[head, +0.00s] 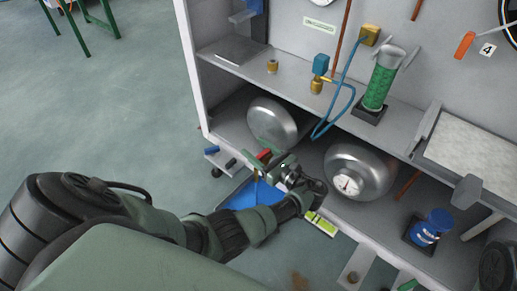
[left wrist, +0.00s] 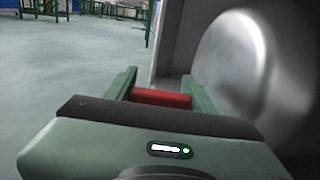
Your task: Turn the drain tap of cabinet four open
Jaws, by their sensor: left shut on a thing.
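The red handle of the drain tap (head: 263,155) is at the front lower edge of the cabinet (head: 195,75), below the left metal tank. A plate on this cabinet reads 4 (head: 487,49). My left gripper (head: 268,165) is at the tap, shut on the red handle. In the left wrist view the red handle (left wrist: 160,98) lies crosswise between the two green fingers (left wrist: 160,88). The tap's body is mostly hidden behind my gripper, so its open or closed position cannot be told. My right gripper is not in view.
Two metal tanks, left (head: 273,120) and right (head: 360,172), sit on the lower shelf close to my gripper. A blue tray (head: 240,194) is below the tap. A blue hose (head: 340,112) hangs between the tanks. The floor at left (head: 90,120) is clear.

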